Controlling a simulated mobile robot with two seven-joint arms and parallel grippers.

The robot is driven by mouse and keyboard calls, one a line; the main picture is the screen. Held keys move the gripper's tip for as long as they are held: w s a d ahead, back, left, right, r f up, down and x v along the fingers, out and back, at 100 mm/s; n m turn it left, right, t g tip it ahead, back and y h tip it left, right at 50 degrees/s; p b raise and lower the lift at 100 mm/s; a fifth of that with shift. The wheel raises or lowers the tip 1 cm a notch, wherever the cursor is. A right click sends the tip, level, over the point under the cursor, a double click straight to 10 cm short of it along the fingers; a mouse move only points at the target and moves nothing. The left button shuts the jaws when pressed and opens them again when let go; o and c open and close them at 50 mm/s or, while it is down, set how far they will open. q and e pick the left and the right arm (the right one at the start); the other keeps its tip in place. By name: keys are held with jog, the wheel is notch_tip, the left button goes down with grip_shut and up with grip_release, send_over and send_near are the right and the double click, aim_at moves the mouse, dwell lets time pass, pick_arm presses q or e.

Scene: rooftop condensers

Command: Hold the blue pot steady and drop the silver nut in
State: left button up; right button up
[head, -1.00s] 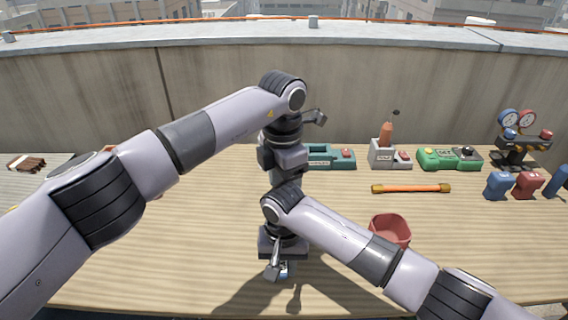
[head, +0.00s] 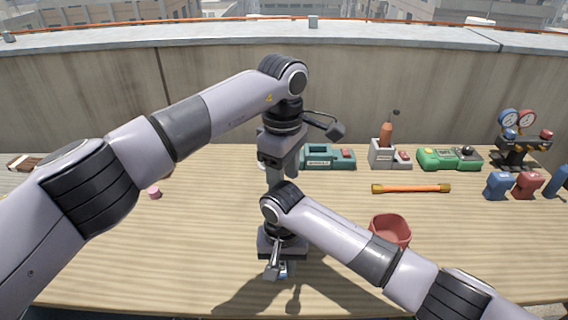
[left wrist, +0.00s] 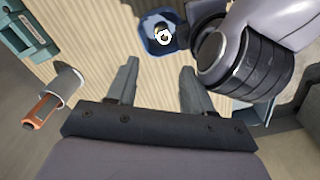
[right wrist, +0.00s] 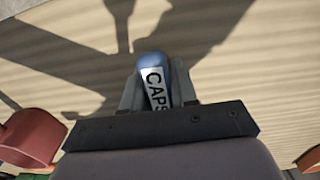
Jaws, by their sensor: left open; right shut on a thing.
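The blue pot (left wrist: 148,44) shows from above in the left wrist view, with its mouth open. A small silver ring-shaped piece, the nut (left wrist: 164,36), shows within its rim; whether it rests on the bottom is unclear. My right gripper (right wrist: 156,88) is shut on the blue pot, whose label reading CAPS (right wrist: 155,88) faces that camera. In the head view only a patch of the pot (head: 284,270) shows under my right gripper. My left gripper (left wrist: 157,80) is open and empty, above the pot and to one side; its fingers are largely hidden in the head view.
An orange rod (head: 411,188), a teal tool (head: 328,157), a grey holder (head: 384,153), a green device (head: 449,158) and gauges (head: 517,125) line the back. A pink piece (head: 154,192) lies left. The front right is clear.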

jog(key=shift+w+d, duration=0.1)
pick_arm(q)
jog(key=r+m, duration=0.1)
jog(key=m, duration=0.3)
jog(key=r+m, duration=0.1)
jog(key=m, duration=0.7)
jog(key=shift+s+r, duration=0.4)
pick_arm(e)
jog(key=o, duration=1.4)
jog(key=shift+c, duration=0.2)
